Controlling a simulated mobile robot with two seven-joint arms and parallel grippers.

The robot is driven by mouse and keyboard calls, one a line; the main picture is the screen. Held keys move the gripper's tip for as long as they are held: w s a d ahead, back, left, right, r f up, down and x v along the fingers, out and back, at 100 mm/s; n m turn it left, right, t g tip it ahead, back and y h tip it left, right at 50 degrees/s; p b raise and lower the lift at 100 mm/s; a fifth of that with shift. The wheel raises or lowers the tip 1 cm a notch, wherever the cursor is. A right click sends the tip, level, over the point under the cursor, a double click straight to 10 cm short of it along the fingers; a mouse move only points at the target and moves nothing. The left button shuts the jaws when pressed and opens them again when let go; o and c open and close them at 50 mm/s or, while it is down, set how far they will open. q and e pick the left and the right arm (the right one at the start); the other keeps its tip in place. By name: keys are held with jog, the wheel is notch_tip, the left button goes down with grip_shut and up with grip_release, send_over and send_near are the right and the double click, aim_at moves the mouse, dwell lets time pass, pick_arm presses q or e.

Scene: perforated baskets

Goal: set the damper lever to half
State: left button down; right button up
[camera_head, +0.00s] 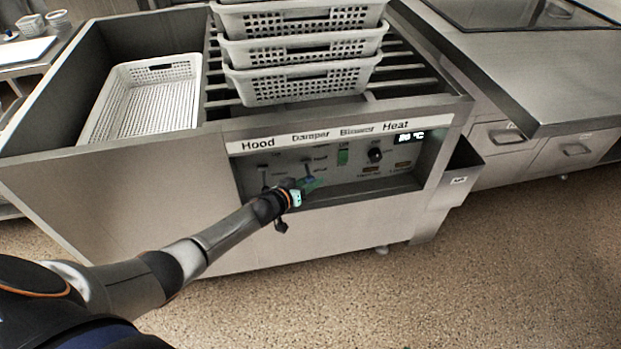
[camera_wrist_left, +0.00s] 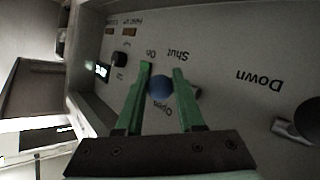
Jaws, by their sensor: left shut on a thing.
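The damper lever with its blue knob (camera_wrist_left: 160,88) is on the control panel, under the word Damper in the head view. My left gripper (camera_head: 306,187) reaches it from the lower left. In the left wrist view, the green fingers of my left gripper (camera_wrist_left: 162,85) stand on either side of the blue knob and are shut on it. The printed words Shut and Open stand near the knob there. The lever's exact position between those marks is hard to tell. In the head view the fingers partly cover the lever. My right gripper is not in view.
The dark-knobbed hood lever (camera_wrist_left: 308,118) is at the right in the wrist view. White perforated baskets (camera_head: 303,85) are stacked above.

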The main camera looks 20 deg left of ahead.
pick_arm(q)
jog(key=shift+w+r, duration=0.25)
jog(key=shift+r, duration=0.2)
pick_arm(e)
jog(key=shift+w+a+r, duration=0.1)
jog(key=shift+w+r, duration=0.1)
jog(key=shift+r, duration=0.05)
pick_arm(q)
jog(key=c, duration=0.7)
grip_release()
jog(key=shift+o, duration=0.8)
jog(key=shift+s+f, duration=0.1)
jog(key=shift+f, duration=0.05)
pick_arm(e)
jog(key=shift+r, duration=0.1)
pick_arm(q)
jog(key=shift+s+a+p, duration=0.15)
jog(key=shift+s+p, duration=0.35)
jog(key=shift+p, duration=0.05)
jog(key=p+v, duration=0.4)
jog(key=v, duration=0.7)
jog(key=shift+s+r, duration=0.2)
jog(key=shift+r, duration=0.1)
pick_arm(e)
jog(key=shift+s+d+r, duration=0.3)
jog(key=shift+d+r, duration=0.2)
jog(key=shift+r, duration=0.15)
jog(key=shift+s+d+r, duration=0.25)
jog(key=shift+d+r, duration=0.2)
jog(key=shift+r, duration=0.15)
